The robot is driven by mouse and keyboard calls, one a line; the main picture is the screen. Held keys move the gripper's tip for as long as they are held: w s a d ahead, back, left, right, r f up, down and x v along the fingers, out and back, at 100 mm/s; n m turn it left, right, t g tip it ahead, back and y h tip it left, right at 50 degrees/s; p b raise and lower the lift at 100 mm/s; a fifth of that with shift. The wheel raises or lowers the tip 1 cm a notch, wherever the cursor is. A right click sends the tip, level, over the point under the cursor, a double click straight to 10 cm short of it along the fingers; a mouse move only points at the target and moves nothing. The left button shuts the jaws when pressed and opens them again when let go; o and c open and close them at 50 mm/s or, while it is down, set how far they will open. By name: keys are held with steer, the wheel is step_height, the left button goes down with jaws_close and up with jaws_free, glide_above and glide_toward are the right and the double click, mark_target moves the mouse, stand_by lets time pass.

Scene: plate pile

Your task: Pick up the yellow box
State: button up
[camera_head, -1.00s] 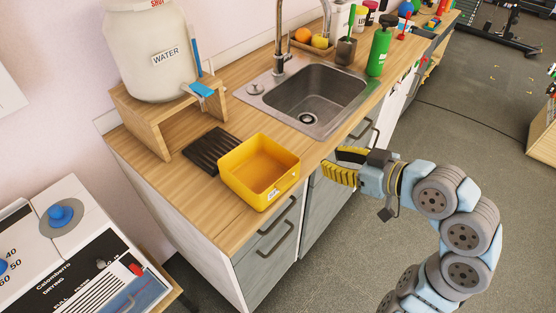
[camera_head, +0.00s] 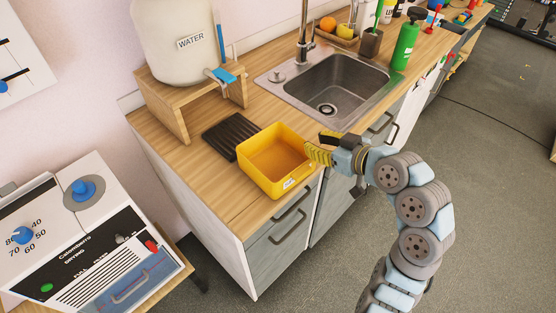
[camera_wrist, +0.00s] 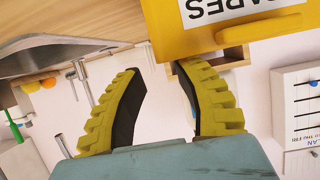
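The yellow box (camera_head: 290,182) is an open, empty tray with a white label on its front wall. It sits upright on the wooden counter, left of the sink. My gripper (camera_head: 318,148), with yellow ribbed fingers, is at the box's right side, close to its right rim. In the wrist view the fingers of my gripper (camera_wrist: 155,70) are apart with nothing held between them. The labelled wall of the yellow box (camera_wrist: 205,42) fills the upper right there, just beyond the fingertips. I cannot tell whether a finger touches it.
A dark ribbed mat (camera_head: 231,134) lies behind the box. The sink (camera_head: 340,88) is to the right. A water container (camera_head: 185,50) stands on a wooden stand (camera_head: 172,110). A drying machine (camera_head: 95,240) is at lower left. Counter left of the box is bare.

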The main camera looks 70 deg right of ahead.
mark_target(299, 138)
steer(key=shift+p+x, duration=0.85)
steer(key=shift+x, duration=1.75)
steer(key=shift+w+d+f, duration=0.2)
steer(key=shift+w+f, duration=0.05)
steer(key=shift+w, duration=0.3)
jaws_close()
